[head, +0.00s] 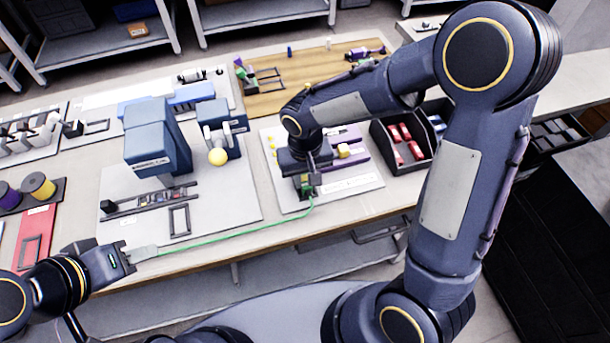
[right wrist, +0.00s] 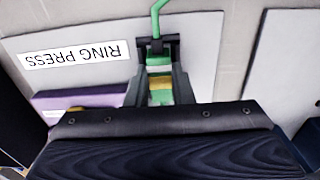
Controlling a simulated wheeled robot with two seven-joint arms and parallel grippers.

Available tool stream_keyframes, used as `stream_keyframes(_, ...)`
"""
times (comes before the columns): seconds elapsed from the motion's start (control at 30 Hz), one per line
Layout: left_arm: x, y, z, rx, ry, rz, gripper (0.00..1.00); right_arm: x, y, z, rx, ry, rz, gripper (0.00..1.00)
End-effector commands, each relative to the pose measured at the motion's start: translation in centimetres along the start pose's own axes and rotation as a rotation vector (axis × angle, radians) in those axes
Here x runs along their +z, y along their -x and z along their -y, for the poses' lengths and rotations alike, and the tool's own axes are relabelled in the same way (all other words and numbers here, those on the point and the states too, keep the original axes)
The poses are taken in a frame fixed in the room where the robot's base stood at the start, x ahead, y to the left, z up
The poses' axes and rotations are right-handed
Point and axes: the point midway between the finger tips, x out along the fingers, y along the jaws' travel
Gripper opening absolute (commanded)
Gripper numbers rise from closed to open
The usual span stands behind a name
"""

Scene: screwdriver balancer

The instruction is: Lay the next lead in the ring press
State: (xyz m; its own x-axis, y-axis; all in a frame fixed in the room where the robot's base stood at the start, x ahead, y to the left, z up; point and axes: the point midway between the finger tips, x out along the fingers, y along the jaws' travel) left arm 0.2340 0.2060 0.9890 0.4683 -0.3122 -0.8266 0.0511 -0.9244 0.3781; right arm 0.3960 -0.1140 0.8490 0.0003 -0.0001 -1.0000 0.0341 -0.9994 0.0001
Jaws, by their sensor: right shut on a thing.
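The green lead (head: 240,238) runs across the front of the table between my two grippers. My right gripper (head: 306,188) is at the ring press (head: 350,187), a pale plate with purple blocks. In the right wrist view it (right wrist: 160,95) is shut on a green, yellow and white end piece (right wrist: 160,90) of the lead. The lead leaves past a small dark holder (right wrist: 157,47); whether the end is seated is hidden. My left gripper (head: 125,257) is by the table's front edge, at the lead's grey end block (head: 144,252); whether its fingers close on it is unclear.
A dark bin (head: 385,130) with red packs is to the right. A wooden board (head: 285,95) with tools lies behind. My right arm crosses over the bin area.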

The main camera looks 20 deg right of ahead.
Motion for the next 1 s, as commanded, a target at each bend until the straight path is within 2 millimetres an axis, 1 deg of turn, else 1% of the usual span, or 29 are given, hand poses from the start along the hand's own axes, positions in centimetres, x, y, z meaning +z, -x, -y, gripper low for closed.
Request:
stream_keyframes(0.43, 0.04, -0.08, 0.04, 0.000, 0.000, 0.000, 0.36, -0.01, -0.10, 0.01, 0.000, 0.000, 0.000, 0.01)
stream_keyframes(0.47, 0.04, -0.08, 0.04, 0.000, 0.000, 0.000, 0.36, -0.01, -0.10, 0.01, 0.000, 0.000, 0.000, 0.25)
stream_keyframes(0.6, 0.04, -0.08, 0.04, 0.000, 0.000, 0.000, 0.36, -0.01, -0.10, 0.01, 0.000, 0.000, 0.000, 0.43)
stream_keyframes(0.63, 0.04, -0.08, 0.04, 0.000, 0.000, 0.000, 0.36, -0.01, -0.10, 0.01, 0.000, 0.000, 0.000, 0.47)
stream_keyframes(0.87, 0.04, -0.08, 0.04, 0.000, 0.000, 0.000, 0.36, 0.00, -0.09, 0.00, 0.000, 0.000, 0.000, 0.47)
stream_keyframes(1.0, 0.02, -0.03, 0.01, 0.000, 0.000, 0.000, 0.36, -0.09, 0.77, 0.02, -0.001, 0.000, -0.004, 0.47)
